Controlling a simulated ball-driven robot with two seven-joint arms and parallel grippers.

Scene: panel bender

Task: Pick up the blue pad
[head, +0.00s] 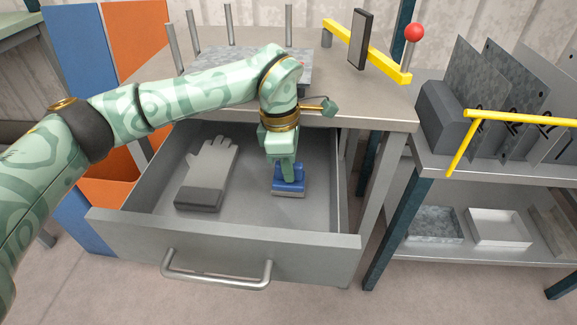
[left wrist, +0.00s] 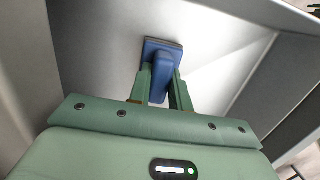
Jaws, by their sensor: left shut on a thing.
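The blue pad (head: 289,187) is in the open grey drawer (head: 220,240), right of its middle, with a flat base and a raised grip on top. My left gripper (head: 284,172) reaches down from above and is shut on the pad's grip. In the left wrist view the two green fingers (left wrist: 160,92) stand on either side of the grip of the blue pad (left wrist: 163,52). The pad's base is at or very near the drawer floor; I cannot tell whether it touches. My right gripper is not in view.
A grey glove (head: 208,172) lies in the drawer to the left. The workbench top (head: 370,110) overhangs the drawer's back, with metal sheet and posts on it. A rack with panels (head: 490,75) and trays (head: 497,227) stands right. The drawer's front has a bar handle (head: 215,280).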

